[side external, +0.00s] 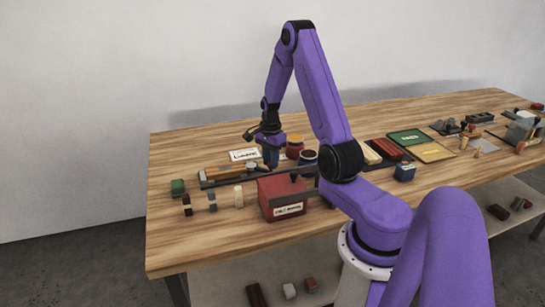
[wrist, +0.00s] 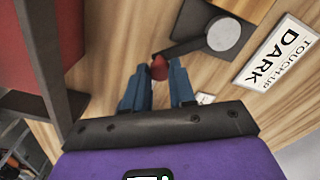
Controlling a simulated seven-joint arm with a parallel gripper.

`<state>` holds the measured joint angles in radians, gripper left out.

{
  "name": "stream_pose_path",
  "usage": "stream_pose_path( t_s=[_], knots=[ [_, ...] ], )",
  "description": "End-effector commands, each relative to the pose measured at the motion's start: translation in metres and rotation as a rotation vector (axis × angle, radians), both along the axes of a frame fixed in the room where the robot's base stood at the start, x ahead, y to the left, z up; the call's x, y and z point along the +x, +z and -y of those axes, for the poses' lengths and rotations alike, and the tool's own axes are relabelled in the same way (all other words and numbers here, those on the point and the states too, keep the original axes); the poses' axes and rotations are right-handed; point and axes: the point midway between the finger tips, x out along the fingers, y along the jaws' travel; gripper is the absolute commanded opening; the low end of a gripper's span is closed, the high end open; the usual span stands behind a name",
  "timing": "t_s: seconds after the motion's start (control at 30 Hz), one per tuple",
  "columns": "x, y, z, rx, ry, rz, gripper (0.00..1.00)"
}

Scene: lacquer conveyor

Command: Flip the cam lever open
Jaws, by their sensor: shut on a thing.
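In the wrist view, the cam lever is a dark arm (wrist: 184,47) running from a round grey hub (wrist: 224,34) to a red knob (wrist: 159,68) at its end. The hub sits on a dark square base. The lever points left, towards my gripper. My gripper (wrist: 157,76) has its two blue fingers on either side of the red knob and is shut on it. In the side view, my gripper (side external: 270,156) is low over the table's left part, behind the red box. The lever cannot be made out there.
A red box (side external: 283,197) stands in front of my gripper. A tool tray (side external: 205,184) and small blocks lie to its left. A white card (wrist: 281,50) reading "TOUCH-UP DARK" lies right of the hub. Round pots (side external: 294,146) stand right of my gripper.

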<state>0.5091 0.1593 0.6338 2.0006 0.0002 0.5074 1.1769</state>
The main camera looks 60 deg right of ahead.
Motion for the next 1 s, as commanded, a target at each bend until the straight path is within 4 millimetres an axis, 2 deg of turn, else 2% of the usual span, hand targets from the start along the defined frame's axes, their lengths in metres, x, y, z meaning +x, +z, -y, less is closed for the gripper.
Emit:
stream_pose_path(
  t_s=[0.5, 1.0],
  knots=[
    [0.009, 0.001, -0.031, 0.0, -0.423, 0.001, 0.0],
    [0.015, 0.001, -0.04, -0.001, -0.574, 0.001, 0.0]
  ],
)
